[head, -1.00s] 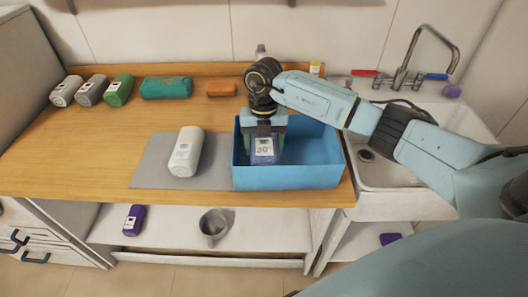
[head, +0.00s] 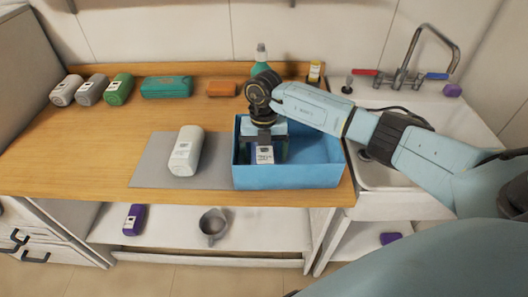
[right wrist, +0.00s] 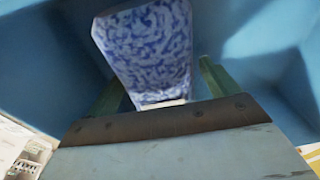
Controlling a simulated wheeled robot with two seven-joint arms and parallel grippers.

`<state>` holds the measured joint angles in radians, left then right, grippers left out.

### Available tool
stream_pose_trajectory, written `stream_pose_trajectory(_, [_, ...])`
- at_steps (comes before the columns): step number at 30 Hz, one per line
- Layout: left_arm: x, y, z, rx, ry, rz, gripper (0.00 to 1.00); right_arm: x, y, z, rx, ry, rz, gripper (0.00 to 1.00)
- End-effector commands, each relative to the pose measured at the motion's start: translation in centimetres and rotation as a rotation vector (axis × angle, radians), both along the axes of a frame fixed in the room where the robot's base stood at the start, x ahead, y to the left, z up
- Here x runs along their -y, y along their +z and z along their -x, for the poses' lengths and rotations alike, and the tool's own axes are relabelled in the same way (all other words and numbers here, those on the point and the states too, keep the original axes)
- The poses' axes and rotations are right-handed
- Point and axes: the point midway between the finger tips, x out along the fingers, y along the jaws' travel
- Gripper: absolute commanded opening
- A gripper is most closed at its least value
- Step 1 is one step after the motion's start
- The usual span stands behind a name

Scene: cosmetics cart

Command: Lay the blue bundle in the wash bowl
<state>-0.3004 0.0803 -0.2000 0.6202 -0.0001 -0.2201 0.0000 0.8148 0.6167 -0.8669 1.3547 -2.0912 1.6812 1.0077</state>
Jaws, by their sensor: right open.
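The blue bundle (right wrist: 148,45), patterned blue and white, is inside the blue wash bowl (head: 310,176), a rectangular open box at the counter's front edge. In the head view only its pale label end (head: 265,156) shows clearly. My right gripper (head: 265,150) reaches down into the left part of the bowl, over the bundle. In the right wrist view its fingers (right wrist: 162,85) stand apart either side of the bundle, with a gap at the right finger. The gripper hides much of the bundle, and I cannot tell whether it rests on the bowl's floor. My left gripper is not in view.
A white bottle (head: 186,151) lies on the grey mat (head: 150,172) left of the bowl. Several bottles, a teal box (head: 166,87) and an orange bar (head: 221,89) line the back. The sink (head: 375,176) is at right. A metal jug (head: 212,224) stands on the shelf below.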

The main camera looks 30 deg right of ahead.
Motion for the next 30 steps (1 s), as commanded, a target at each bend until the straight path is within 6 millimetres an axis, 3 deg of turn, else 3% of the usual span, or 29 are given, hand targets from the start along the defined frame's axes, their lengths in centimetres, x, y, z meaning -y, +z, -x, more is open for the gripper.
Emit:
stream_pose_trajectory(5, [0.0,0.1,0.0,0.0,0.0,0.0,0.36,0.1,1.5,-0.2,0.004,0.0,0.0,0.87])
stream_pose_trajectory(18, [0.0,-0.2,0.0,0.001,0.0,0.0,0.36,0.6,10.2,-1.2,0.004,0.0,0.0,0.87])
stream_pose_trajectory(24, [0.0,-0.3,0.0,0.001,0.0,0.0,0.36,0.7,12.0,-1.3,0.001,0.0,0.0,0.87])
stream_pose_trajectory(30, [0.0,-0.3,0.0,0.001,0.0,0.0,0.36,0.7,12.2,-1.3,0.0,0.0,-0.001,0.87])
